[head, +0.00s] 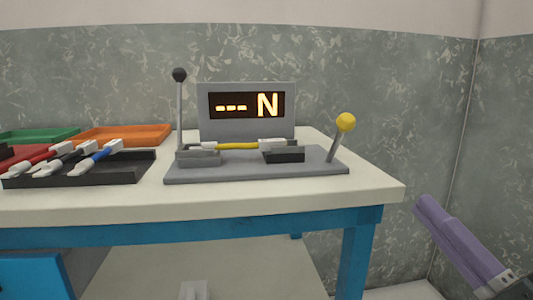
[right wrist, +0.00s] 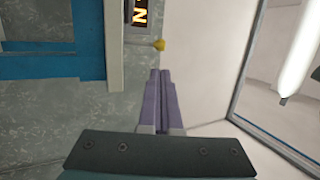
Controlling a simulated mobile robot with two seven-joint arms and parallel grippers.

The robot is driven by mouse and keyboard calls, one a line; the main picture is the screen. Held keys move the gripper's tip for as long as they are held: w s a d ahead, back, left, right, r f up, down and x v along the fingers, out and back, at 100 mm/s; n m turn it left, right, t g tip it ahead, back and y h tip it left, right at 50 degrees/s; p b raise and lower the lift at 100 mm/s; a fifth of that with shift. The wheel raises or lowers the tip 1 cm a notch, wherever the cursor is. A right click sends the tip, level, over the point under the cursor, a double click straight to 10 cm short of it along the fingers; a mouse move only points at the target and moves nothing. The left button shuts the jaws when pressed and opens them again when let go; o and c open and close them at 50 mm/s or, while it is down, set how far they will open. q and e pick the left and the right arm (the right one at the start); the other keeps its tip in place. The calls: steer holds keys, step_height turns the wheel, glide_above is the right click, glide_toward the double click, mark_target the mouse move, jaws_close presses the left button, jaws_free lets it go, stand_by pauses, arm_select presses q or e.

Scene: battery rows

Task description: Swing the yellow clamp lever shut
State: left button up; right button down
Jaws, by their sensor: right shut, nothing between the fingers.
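The yellow clamp lever (head: 341,136) stands at the right end of a grey tester base (head: 230,172) on the table. It is a grey rod tilted to the right with a yellow ball on top. A yellow cable (head: 236,146) with light end pieces lies across the base between two clamp blocks. My right gripper (head: 424,203) has purple fingers and is off the table's right edge, lower than the lever and apart from it. In the right wrist view the fingers (right wrist: 160,75) are together and empty, with the yellow ball (right wrist: 159,45) beyond their tips. My left gripper is not in view.
A display (head: 246,106) reading "--- N" stands behind the base. A black-knobbed lever (head: 180,110) stands upright at its left. A black rack (head: 80,175) with several cables, an orange tray (head: 125,134) and a green tray (head: 38,134) are at left. The table's right edge is clear.

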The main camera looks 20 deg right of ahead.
mark_target(352, 128)
steer(key=shift+w, duration=0.15)
steer(key=b+x, duration=0.1)
steer(key=x, duration=1.3)
steer(key=shift+r, duration=0.1)
